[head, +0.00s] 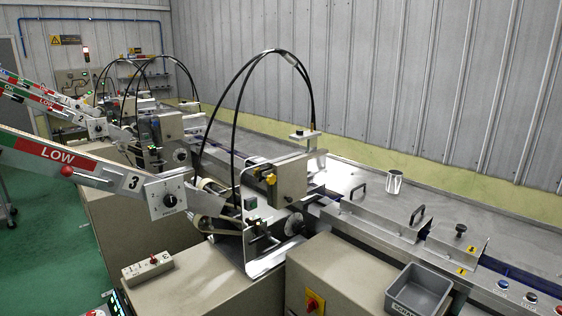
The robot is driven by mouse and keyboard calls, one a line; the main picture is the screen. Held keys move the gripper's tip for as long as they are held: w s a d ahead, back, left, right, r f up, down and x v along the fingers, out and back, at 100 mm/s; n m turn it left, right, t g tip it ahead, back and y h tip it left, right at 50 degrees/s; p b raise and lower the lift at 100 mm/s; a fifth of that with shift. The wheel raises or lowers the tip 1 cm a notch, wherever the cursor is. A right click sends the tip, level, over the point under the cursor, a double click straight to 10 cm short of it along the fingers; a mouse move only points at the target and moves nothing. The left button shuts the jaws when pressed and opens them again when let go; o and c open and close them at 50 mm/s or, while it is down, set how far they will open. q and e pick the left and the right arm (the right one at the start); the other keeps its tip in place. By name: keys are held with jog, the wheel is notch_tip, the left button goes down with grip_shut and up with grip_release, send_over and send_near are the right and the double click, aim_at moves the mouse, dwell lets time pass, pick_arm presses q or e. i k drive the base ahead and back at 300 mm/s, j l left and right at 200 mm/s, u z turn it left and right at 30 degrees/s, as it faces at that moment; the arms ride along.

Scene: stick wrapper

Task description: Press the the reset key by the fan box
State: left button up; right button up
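No reset key or fan box can be singled out by a readable label. A grey box with a black knob (169,199) sits at the end of the sloped rail marked LOW and 3. A small green button (250,203) is on the machine right of it. A beige switch box (148,270) with a red button and small switches lies on the cabinet top at lower left. Neither of my grippers is in view.
A grey bin (418,291) stands at the front right. A red and yellow switch (314,302) is on the cabinet front. Black hoses (238,90) arch over the machine. A metal cup (394,182) stands on the long table (455,209). Similar machines stand behind.

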aim_at(503, 283)
jog(key=z, duration=1.4)
